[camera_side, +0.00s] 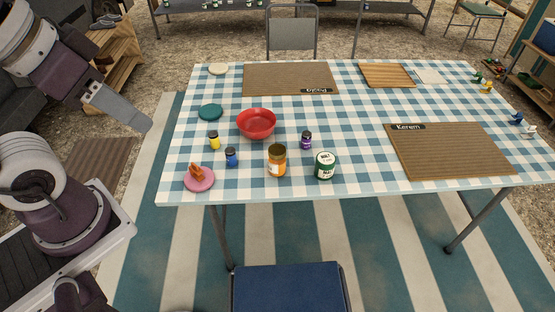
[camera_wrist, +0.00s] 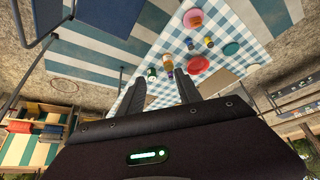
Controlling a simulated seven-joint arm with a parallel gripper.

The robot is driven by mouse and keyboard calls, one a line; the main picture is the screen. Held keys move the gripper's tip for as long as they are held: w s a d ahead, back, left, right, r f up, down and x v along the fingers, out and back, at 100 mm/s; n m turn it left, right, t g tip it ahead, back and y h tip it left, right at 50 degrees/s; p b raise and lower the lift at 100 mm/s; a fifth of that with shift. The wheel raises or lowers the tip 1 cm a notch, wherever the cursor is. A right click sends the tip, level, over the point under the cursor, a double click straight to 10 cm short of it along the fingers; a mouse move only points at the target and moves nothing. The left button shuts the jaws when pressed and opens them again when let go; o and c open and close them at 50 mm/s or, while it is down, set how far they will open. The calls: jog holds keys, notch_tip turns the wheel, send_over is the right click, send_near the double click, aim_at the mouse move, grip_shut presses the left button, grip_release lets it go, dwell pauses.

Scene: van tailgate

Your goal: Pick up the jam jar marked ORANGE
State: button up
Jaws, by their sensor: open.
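My gripper (camera_side: 148,122) is in the air left of the table, well away from the jars. In the wrist view my gripper (camera_wrist: 160,80) has its two fingers apart with nothing held.
A red bowl (camera_side: 256,124), small blue jar (camera_side: 231,157), small yellow jar (camera_side: 214,140) and pink plate (camera_side: 199,178) with food stand left of the orange jar. A "Kerem" placemat (camera_side: 455,150) lies right. A blue seat (camera_side: 288,288) is in front. Clear checked cloth (camera_side: 350,120) lies mid-table.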

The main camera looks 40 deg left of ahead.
jog(key=o, duration=0.7)
jog(key=t, duration=0.4)
send_over(272, 155)
jog(key=s, duration=0.1)
notch_tip(272, 155, down, 12)
jog(key=w+f+t, duration=0.1)
jog(key=f, duration=0.5)
jog(key=f+t, duration=0.1)
jog(key=f, duration=0.5)
jog(key=w+f+t, duration=0.1)
jog(key=f, duration=0.5)
jog(key=shift+w+f, duration=0.3)
jog(key=shift+t, duration=0.7)
jog(key=s+f, duration=0.2)
jog(key=f, duration=0.1)
jog(key=shift+s+f, duration=0.3)
jog(key=shift+s, duration=0.1)
jog(key=x, duration=0.7)
jog(key=shift+a, duration=0.2)
